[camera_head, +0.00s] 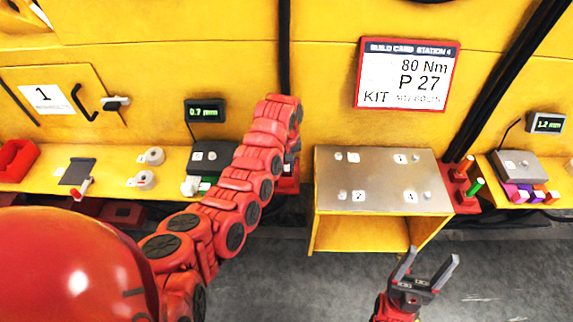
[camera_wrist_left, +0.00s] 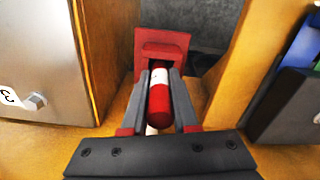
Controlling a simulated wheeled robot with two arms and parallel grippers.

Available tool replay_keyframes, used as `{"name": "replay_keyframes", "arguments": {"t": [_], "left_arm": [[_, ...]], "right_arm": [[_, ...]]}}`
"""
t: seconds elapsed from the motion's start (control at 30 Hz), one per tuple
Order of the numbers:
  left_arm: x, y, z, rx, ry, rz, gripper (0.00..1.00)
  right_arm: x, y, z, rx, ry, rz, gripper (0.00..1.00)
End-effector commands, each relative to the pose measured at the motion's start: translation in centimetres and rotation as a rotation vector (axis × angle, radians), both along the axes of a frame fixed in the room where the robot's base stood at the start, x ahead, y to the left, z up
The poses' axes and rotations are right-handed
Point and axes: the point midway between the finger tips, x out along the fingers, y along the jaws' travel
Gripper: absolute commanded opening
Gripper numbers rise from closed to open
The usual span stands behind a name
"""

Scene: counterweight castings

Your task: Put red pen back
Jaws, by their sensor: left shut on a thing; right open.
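In the left wrist view my left gripper (camera_wrist_left: 159,78) is shut on the red pen (camera_wrist_left: 159,105), which has a white band near its far end. The pen lies between the two fingers and points toward a red holder (camera_wrist_left: 162,45) with a dark opening. I cannot tell whether the pen touches the holder. In the head view the left arm hides the gripper and pen; part of a red block (camera_head: 287,185) shows beside the arm. My right gripper (camera_head: 431,258) is open and empty in front of the metal-topped stand.
The metal-topped stand (camera_head: 383,180) is right of the left arm. The left shelf holds a dark pad (camera_head: 76,171), a small red-and-white item (camera_head: 83,188) and white rolls (camera_head: 145,180). Grey floor is clear in front.

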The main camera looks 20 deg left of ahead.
Motion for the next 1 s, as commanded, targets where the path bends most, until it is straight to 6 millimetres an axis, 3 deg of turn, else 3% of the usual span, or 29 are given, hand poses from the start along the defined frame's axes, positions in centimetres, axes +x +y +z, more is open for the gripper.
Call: {"name": "replay_keyframes", "arguments": {"t": [0.87, 0.9, 1.0], "left_arm": [[-0.03, 0.01, -0.65, 0.000, 0.001, 0.000, 0.00], [-0.03, 0.01, -0.58, 0.000, 0.001, 0.000, 0.35], [-0.02, 0.01, -0.56, 0.000, 0.000, 0.000, 0.53]], "right_arm": [[-0.01, 0.00, -0.58, 0.000, 0.000, 0.000, 0.69], [0.00, 0.01, -0.50, 0.000, 0.000, 0.000, 0.69], [0.00, 0.00, -0.50, 0.000, 0.000, 0.000, 0.69]]}}
